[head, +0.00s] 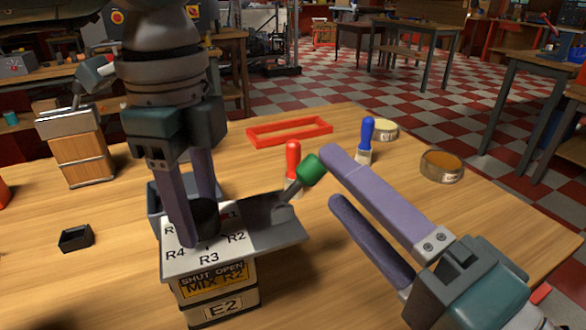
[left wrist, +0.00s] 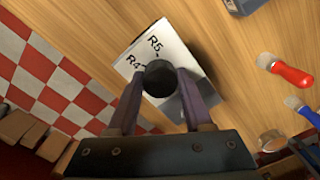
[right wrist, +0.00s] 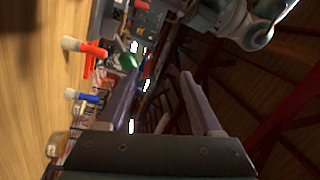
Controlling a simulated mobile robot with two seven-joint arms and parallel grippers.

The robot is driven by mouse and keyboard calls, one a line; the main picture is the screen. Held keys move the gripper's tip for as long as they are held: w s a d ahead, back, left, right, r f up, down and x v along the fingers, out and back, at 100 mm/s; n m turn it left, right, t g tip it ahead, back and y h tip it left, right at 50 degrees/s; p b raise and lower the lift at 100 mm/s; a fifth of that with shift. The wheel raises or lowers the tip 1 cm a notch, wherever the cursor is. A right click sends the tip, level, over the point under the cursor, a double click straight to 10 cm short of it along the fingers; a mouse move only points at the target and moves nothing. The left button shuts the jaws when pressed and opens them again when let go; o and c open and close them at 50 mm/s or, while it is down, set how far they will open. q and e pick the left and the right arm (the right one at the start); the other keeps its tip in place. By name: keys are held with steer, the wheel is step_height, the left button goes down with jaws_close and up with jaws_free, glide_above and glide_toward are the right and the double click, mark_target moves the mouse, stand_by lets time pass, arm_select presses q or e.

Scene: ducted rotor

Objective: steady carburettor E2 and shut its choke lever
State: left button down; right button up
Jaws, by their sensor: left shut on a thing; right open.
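Carburettor E2 (head: 223,305) stands on the bench, with an "E2" label and a "SHUT OPEN MIX R2" plate on its front. Its white top carries R marks around a black knob (head: 207,217). My left gripper (head: 196,222) points down, shut on that knob, which shows between its fingers in the left wrist view (left wrist: 158,78). The choke lever (head: 300,180) tilts up to the right and ends in a green tip, also visible in the right wrist view (right wrist: 129,61). My right gripper (head: 334,177) is open and empty, its fingertips just right of the green tip.
A red-handled brush (head: 292,160) and a blue-handled brush (head: 366,135) stand behind the lever. Tins (head: 442,166), a red frame (head: 290,131), a small black tray (head: 76,238) and another carburettor (head: 82,155) are on the bench.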

steer(key=s+a+r+n+g+y, duration=0.1)
steer(key=a+r+n+g+y, duration=0.45)
steer(key=n, duration=0.55)
steer(key=a+r+n+g+y, duration=0.35)
steer(key=r+n+g, duration=0.25)
steer(key=n+g, duration=0.3)
steer(key=n+h, duration=1.3)
steer(key=h, duration=0.5)
glide_toward(315, 155)
steer(key=f, duration=0.4)
steer(key=w+f, duration=0.1)
steer(key=f, duration=0.2)
steer(key=w+a+f, duration=0.1)
steer(key=f, duration=0.3)
steer(key=shift+f, duration=0.3)
jaws_close()
